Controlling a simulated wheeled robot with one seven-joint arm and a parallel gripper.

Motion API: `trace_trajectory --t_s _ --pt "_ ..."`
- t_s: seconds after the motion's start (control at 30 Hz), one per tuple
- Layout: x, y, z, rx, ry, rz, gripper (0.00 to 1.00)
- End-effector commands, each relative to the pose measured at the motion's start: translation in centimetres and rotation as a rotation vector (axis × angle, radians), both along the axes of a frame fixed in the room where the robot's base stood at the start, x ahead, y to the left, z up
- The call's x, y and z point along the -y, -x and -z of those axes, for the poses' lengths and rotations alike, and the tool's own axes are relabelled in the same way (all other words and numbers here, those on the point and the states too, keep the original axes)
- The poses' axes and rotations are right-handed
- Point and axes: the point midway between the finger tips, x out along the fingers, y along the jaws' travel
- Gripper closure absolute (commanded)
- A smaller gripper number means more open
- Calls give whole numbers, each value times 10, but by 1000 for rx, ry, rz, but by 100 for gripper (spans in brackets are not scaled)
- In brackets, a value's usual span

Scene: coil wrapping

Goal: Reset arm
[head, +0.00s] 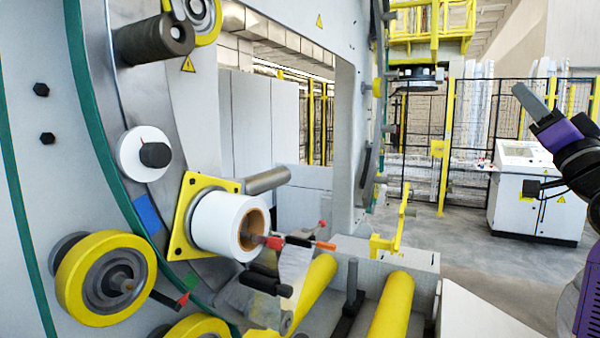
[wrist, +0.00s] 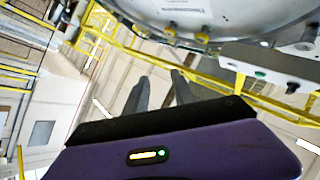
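My gripper (wrist: 160,80) shows in the wrist view as two dark fingers with a gap between them. It is open, and nothing shows between the fingers. Behind the fingers are a dark strip and my purple housing. In the head view my dark and purple arm is raised at the right edge, with a grey, finger-like end pointing up and left. It is well apart from the machine. A white roll (head: 222,224) with a brown core sits on a spindle in front of a yellow plate (head: 184,243) on the wrapping machine.
The large ring machine (head: 40,190) fills the left side. Yellow rollers (head: 393,305) lie low in the middle. A white control cabinet (head: 522,200) stands behind my arm, with black fencing (head: 421,150) farther back. Grey floor is clear before the cabinet.

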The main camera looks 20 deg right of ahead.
Motion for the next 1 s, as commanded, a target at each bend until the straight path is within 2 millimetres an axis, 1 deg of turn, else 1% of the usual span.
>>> trace_trajectory --t_s 0.03,0.07,0.1,0.17,0.2,0.27,0.3,0.37,0.4,0.47,0.5,0.57,0.6,0.67,0.7,0.8,0.87,1.0 --pt "-4 -5 31 -21 -11 25 69" --pt "-6 -6 46 -30 -15 42 69" --pt "-8 -7 67 -42 -20 65 69" --pt "-15 -7 97 -62 -23 94 69" --pt "-20 -7 117 -75 -24 114 69" --pt "-29 -5 146 -97 -22 139 69" --pt "-35 -3 164 -112 -19 155 69" --pt "-46 2 191 -134 -14 176 69" --pt "-54 5 209 -149 -8 189 69" --pt "-67 12 234 -173 2 205 69" --pt "-76 16 250 -188 10 214 69" --pt "-89 25 274 -212 23 227 69" --pt "-99 31 289 -228 33 234 69" --pt "-114 40 310 -254 49 241 69" --pt "-124 48 324 -269 61 244 69" --pt "-150 67 355 -313 92 249 69" --pt "-165 80 373 -339 112 246 69" --pt "-202 112 408 -401 158 232 69"
